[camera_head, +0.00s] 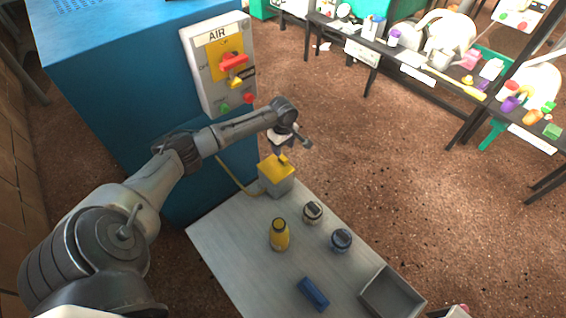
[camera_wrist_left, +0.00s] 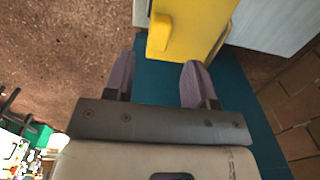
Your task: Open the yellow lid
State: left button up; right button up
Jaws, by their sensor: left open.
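The yellow lid (camera_head: 270,170) sits on top of a small grey box (camera_head: 279,187) at the far corner of the table and looks shut. A small yellow tab (camera_head: 283,159) stands out at its far edge. My left gripper (camera_head: 284,150) is just above and beyond that edge. In the left wrist view, my left gripper (camera_wrist_left: 157,80) is open and empty, with its two fingers apart. There the yellow lid (camera_wrist_left: 205,22) lies beyond the fingertips, and its tab (camera_wrist_left: 160,32) points toward the gap between them. I see no contact. My right gripper is not in view.
The grey table (camera_head: 225,240) holds a yellow bottle (camera_head: 279,237), two dark-lidded jars (camera_head: 313,212) (camera_head: 341,240), a blue block (camera_head: 313,293) and a grey tray (camera_head: 371,294). A blue cabinet (camera_head: 120,90) with an AIR panel (camera_head: 203,77) stands behind. A yellow cable runs beside the box.

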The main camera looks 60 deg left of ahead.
aim_at(283, 158)
pick_arm(q)
notch_tip(283, 158, down, 7)
jog(key=b, duration=0.3)
jog(key=shift+r, duration=0.15)
jog(key=c, duration=0.8)
grip_shut()
